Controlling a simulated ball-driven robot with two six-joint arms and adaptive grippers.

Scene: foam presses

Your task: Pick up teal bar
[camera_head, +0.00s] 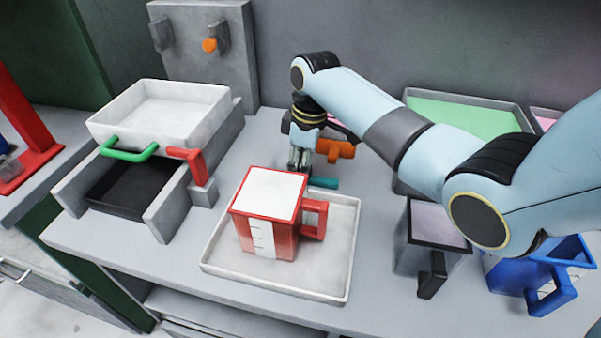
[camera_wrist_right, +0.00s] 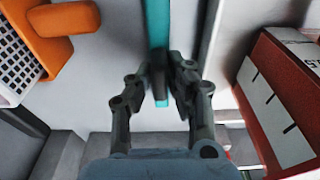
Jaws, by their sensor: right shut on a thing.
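The teal bar (camera_head: 322,183) lies just behind the white tray, seen from its end part in the head view. In the right wrist view the teal bar (camera_wrist_right: 157,28) runs lengthwise from the top edge down between the fingers. My right gripper (camera_head: 298,168) reaches down over the bar, and its fingers (camera_wrist_right: 161,80) are closed on it from both sides. I cannot tell whether the bar touches the table. Part of the bar is hidden behind the gripper. My left gripper is not in view.
A white tray (camera_head: 221,265) with a red measuring jug (camera_head: 262,210) stands just in front. An orange-handled thing (camera_head: 340,150) is close behind the gripper. A press with a white pan (camera_head: 160,110) stands left. Black (camera_head: 412,260) and blue (camera_head: 505,275) jugs stand right.

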